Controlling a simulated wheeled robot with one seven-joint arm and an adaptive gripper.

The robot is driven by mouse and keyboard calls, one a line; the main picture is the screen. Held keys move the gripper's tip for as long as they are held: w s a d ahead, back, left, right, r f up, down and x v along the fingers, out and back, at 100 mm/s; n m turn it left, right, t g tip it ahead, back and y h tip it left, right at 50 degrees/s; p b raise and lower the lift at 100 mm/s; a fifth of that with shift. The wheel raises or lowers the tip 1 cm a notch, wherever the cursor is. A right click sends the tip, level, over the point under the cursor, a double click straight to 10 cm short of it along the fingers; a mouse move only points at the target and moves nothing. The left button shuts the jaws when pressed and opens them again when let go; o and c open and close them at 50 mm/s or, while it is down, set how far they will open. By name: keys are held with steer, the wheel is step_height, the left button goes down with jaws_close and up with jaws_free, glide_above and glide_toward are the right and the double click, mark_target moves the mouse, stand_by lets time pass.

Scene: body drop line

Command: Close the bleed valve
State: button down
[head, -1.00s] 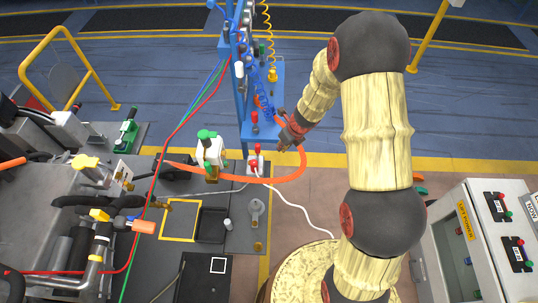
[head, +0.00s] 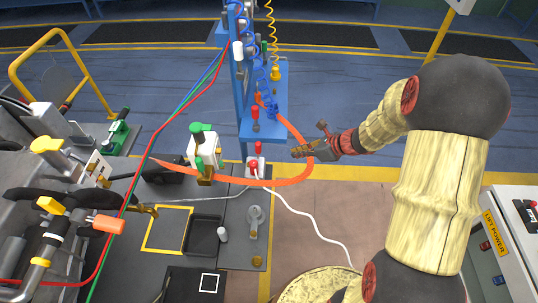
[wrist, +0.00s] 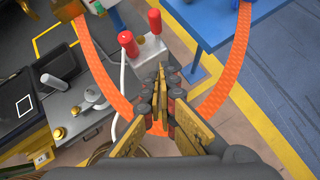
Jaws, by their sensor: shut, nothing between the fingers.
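I cannot tell for sure which fitting is the bleed valve, as no label reads so. One candidate is a grey lever fitting (head: 255,220) on a dark grey plate, with brass parts near it; it also shows in the wrist view (wrist: 93,96). Another is a small box with red-topped levers (head: 254,165), which shows closer in the wrist view (wrist: 148,50). My gripper (head: 300,152) is above the floor, right of that box and apart from both. In the wrist view my gripper (wrist: 161,75) has its fingers together with nothing between them.
An orange hose (head: 295,135) loops close around my gripper, on both sides of it in the wrist view. A blue stand (head: 262,120) with red-topped valves is beyond. A white hose (head: 305,213) trails along the floor. A grey control box (head: 510,240) stands at right.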

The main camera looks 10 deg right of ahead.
mark_target(258, 151)
steer(key=w+a+f+n+b, duration=0.1)
steer(key=w+a+f+b, duration=0.1)
steer(key=w+a+f, duration=0.4)
steer(key=shift+w+a+f, duration=0.25)
steer(key=shift+w+a, duration=0.7)
steer(key=shift+a, duration=0.35)
steer(key=shift+w+a, duration=0.2)
steer(key=shift+a, duration=0.1)
steer(key=shift+r, duration=0.1)
